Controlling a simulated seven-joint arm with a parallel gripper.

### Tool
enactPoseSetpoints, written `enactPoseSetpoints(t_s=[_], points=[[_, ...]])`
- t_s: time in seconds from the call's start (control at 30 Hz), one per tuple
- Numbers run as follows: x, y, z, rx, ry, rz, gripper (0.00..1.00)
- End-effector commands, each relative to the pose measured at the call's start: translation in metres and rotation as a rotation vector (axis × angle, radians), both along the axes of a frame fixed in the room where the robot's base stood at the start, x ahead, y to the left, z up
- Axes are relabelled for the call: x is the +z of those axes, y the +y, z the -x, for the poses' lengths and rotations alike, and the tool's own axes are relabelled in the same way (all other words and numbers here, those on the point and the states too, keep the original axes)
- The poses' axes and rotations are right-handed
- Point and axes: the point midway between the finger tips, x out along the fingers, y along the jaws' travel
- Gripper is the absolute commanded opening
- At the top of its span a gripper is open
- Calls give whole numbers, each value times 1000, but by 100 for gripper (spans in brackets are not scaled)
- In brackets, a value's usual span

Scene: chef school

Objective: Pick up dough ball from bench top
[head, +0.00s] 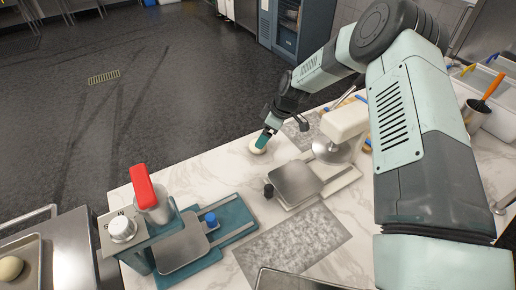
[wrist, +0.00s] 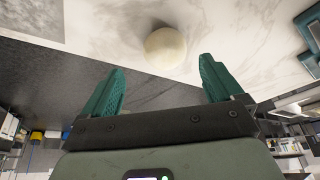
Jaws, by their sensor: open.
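The pale, round dough ball (head: 258,146) sits on the white marbled bench top (head: 190,165) near its far edge. My gripper (head: 266,137) is just above and beside it in the head view, at the end of my arm reaching from the right. In the wrist view the dough ball (wrist: 166,48) lies ahead of the two teal fingers of my gripper (wrist: 160,85), roughly midway between their lines and just beyond the tips. The fingers are apart with nothing between them. Whether a finger touches the ball cannot be told.
A cream stand mixer-like machine (head: 340,122) and a flat metal plate (head: 294,183) are right of the ball. A grey mat (head: 292,240) lies in front. A tray (head: 20,262) holds another dough ball.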

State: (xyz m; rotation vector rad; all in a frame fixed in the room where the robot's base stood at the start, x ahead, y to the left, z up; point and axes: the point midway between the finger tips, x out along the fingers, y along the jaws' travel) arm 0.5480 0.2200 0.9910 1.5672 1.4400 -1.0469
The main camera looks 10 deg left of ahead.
Motion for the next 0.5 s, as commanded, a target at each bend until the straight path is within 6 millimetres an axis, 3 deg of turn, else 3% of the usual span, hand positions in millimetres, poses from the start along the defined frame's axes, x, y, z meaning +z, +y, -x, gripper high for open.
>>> enactPoseSetpoints(t_s=[0.5], points=[[-53, 25, 6, -1, 0, 1, 93]])
